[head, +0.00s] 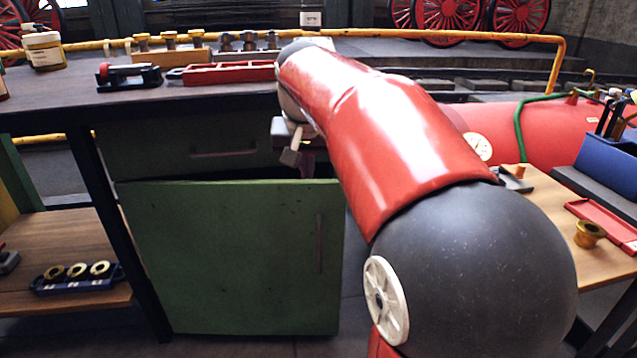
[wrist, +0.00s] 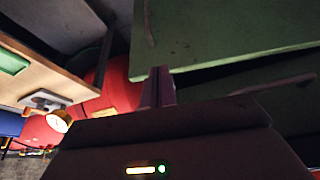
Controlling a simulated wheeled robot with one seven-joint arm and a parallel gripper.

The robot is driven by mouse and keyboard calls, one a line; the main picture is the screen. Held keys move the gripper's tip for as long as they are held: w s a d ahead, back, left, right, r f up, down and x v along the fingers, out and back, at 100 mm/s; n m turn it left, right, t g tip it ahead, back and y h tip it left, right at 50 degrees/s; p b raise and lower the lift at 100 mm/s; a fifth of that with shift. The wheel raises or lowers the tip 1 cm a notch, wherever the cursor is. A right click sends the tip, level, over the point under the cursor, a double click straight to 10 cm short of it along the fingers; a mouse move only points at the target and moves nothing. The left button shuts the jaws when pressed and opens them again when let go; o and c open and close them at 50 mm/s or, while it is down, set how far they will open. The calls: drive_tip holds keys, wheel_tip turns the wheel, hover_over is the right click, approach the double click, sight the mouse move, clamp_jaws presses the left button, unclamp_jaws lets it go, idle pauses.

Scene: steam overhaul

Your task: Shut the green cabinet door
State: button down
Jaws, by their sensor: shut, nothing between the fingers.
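The green cabinet door (head: 235,260) is below the workbench in the head view, with its upright handle (head: 320,243) near its right edge. The door stands ajar, with a dark gap behind its top edge. It also fills the upper right of the wrist view (wrist: 230,35). My gripper (head: 307,168) is shut and empty, pointing down near the door's top right corner. In the wrist view its fingertips (wrist: 158,72) are close to the door's edge. I cannot tell whether they touch it.
A drawer (head: 190,160) with a bar handle sits above the door. The workbench (head: 60,95) carries a red tray and jars. A side table (head: 545,205) with a brass cup (head: 589,234) stands at the right. A low shelf (head: 70,230) is at the left.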

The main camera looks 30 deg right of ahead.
sight(308, 186)
drive_tip(key=x, duration=0.3)
drive_tip(key=w+x, duration=0.1)
drive_tip(key=x, duration=0.3)
drive_tip(key=w+d+r+b+x, duration=0.1)
drive_tip(key=x, duration=0.2)
drive_tip(key=shift+w+f, duration=0.15)
drive_tip(key=shift+f, duration=0.1)
drive_tip(key=shift+w+d, duration=0.3)
drive_tip(key=shift+w, duration=0.25)
